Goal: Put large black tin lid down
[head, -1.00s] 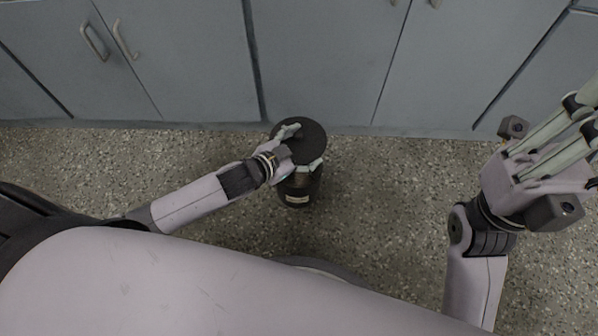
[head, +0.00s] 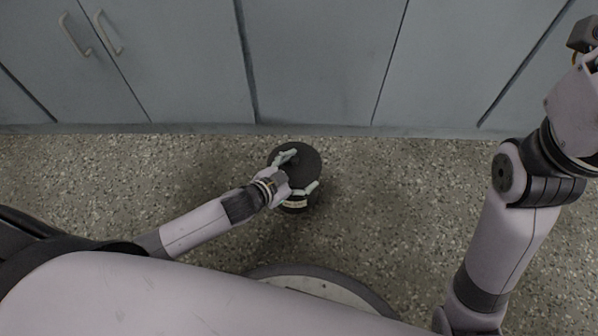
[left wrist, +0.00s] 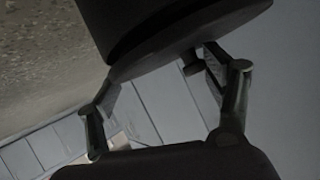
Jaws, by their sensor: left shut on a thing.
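The large black tin lid (head: 306,160) is a flat, dark round disc in the middle of the head view. My left gripper (head: 289,174) is shut on it, with its fingers at the near left side of the disc.
Grey cabinets (head: 320,60) with handles run along the top of the head view. The speckled floor (head: 400,200) is clear to the right of the lid and to its left.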

